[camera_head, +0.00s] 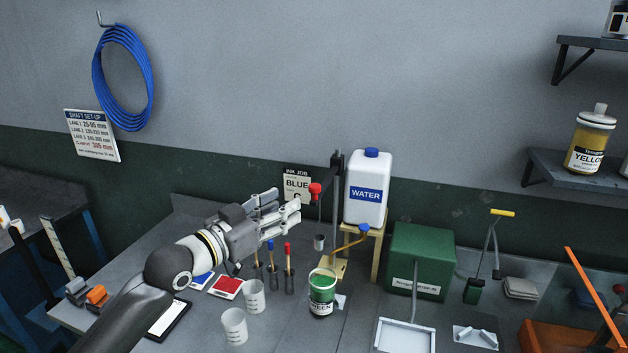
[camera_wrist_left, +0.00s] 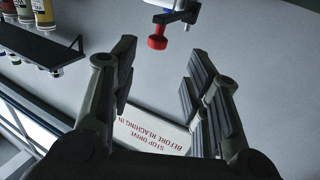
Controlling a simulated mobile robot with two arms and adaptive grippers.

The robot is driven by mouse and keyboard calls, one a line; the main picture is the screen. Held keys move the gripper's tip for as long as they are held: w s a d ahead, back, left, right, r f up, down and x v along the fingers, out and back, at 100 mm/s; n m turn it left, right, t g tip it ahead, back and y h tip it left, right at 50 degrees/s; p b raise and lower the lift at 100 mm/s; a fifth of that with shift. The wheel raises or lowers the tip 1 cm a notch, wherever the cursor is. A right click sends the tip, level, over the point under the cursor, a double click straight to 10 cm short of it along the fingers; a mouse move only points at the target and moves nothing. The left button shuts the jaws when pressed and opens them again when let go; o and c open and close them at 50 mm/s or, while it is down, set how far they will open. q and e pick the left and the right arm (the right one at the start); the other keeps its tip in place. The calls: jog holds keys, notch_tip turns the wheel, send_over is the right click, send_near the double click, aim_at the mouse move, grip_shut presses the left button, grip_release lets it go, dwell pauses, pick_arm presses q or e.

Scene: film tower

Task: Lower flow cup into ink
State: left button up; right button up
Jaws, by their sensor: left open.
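A red knob (camera_head: 315,191) is at the upper part of a dark upright stand (camera_head: 336,200). A small grey metal cup (camera_head: 319,242), which looks like the flow cup, is below the knob; how the two connect is hard to tell. An open can of green ink (camera_head: 322,291) stands on the bench below and in front of the cup. My left gripper (camera_head: 296,208) is open and empty, just left of the red knob and apart from it. In the left wrist view, the red knob (camera_wrist_left: 157,42) shows beyond the gap between the open fingers (camera_wrist_left: 160,68). My right gripper is not in view.
A white water jug (camera_head: 367,190) stands on a wooden stand right of the upright. A green box (camera_head: 420,260) is farther right. White beakers (camera_head: 234,325) and dark holders with coloured-tipped tools (camera_head: 289,270) stand below my left arm. An ink job card (camera_head: 297,185) is behind.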

aim_at(311, 189)
pick_arm(q)
jog(key=shift+r+p+x, duration=0.15)
jog(key=shift+p+x, duration=0.5)
jog(key=shift+x, duration=1.15)
jog(key=shift+r+p+x, duration=0.15)
jog(key=shift+p+x, duration=0.5)
jog(key=shift+x, duration=1.1)
jog(key=shift+r+p+x, duration=0.15)
jog(key=shift+p+x, duration=0.5)
jog(key=shift+x, duration=1.15)
jog(key=shift+s+d, duration=0.1)
jog(key=shift+c, duration=0.2)
grip_shut()
